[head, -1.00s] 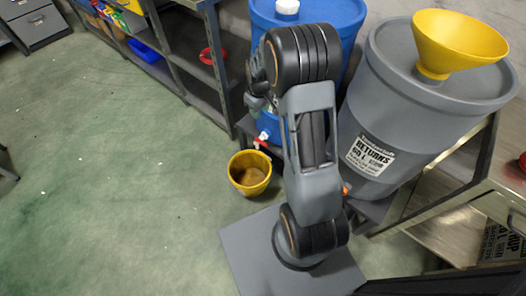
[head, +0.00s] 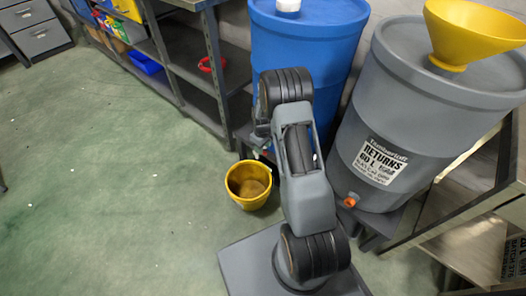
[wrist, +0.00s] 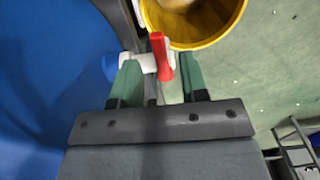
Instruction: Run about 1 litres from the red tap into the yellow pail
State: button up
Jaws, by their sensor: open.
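The red tap (wrist: 161,57) has a red lever on a white body and comes out of the blue drum (wrist: 45,80) in the wrist view. My gripper (wrist: 158,76) is open, its green fingers on either side of the red lever; I cannot tell whether they touch it. The yellow pail (head: 235,195) stands upright on the floor, left of my arm, and its rim shows just beyond the tap in the wrist view (wrist: 207,43). Its inside looks brownish; I cannot tell a liquid level. In the head view my arm hides the tap and my fingers.
A grey returns drum (head: 365,130) with an orange tap (head: 350,202) and a yellow funnel (head: 470,30) stands right of the blue drum. Metal shelving (head: 185,60) is behind on the left. The green floor (head: 110,190) at left is open.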

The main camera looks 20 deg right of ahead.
jog(key=shift+f, duration=1)
grip_shut()
